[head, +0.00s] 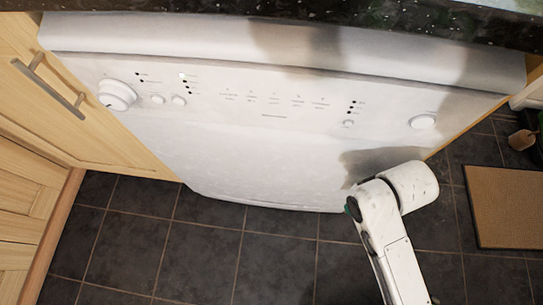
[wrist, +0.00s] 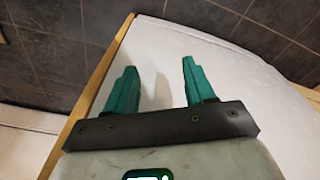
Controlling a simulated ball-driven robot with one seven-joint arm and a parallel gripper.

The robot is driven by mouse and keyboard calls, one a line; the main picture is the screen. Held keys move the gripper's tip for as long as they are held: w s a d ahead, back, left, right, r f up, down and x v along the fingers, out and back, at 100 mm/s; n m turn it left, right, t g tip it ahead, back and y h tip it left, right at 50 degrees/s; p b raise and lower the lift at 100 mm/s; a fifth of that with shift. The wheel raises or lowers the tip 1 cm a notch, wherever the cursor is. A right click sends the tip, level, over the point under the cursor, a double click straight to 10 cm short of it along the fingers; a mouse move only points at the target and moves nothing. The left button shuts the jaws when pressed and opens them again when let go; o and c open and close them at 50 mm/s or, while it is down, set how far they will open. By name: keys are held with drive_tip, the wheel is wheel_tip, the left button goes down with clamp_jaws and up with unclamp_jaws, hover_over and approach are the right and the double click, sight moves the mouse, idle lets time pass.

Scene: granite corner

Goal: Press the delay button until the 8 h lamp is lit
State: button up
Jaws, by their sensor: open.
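The white appliance front (head: 250,165) carries a control panel under the dark worktop. A small button (head: 348,123) at the panel's right sits below a column of small lamps (head: 352,107). Another lamp column (head: 186,84) stands above two small buttons (head: 168,100) at the left; its top lamp looks pale. The labels are too small to read, so I cannot tell which button is delay or whether an 8 h lamp is lit. My gripper (wrist: 158,66) is open and empty, its green fingers before a white surface. In the head view my arm hides most of it, below the panel's right part.
A large dial (head: 117,95) is at the panel's left and a round knob (head: 423,121) at its right. Wooden cupboards with a metal handle (head: 48,88) stand at left. A brown mat (head: 505,207) lies at right. The dark tiled floor (head: 200,240) is clear in front.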

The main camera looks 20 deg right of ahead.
clamp_jaws()
idle(1.4)
